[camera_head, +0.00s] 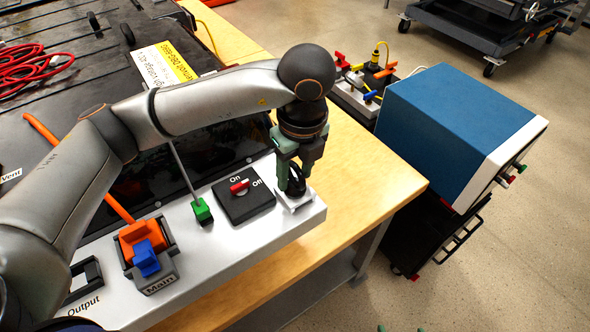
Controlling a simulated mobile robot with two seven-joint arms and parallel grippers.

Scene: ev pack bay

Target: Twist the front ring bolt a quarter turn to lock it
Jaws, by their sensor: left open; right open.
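The front ring bolt (297,183) is a dark ring standing on a small pale square base (294,202) at the right end of the silver panel. My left gripper (291,183) comes down from above with its green fingers at the ring. The fingers are open, and they hide part of the ring. I cannot tell whether they touch it. Only two small green fingertips of my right gripper (400,329) show at the bottom edge, apart from each other and with nothing visible between them.
A red rotary switch (240,187) marked On and Off sits left of the bolt. A blue box (450,125) stands to the right. The wooden bench (370,175) is clear beside the panel.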

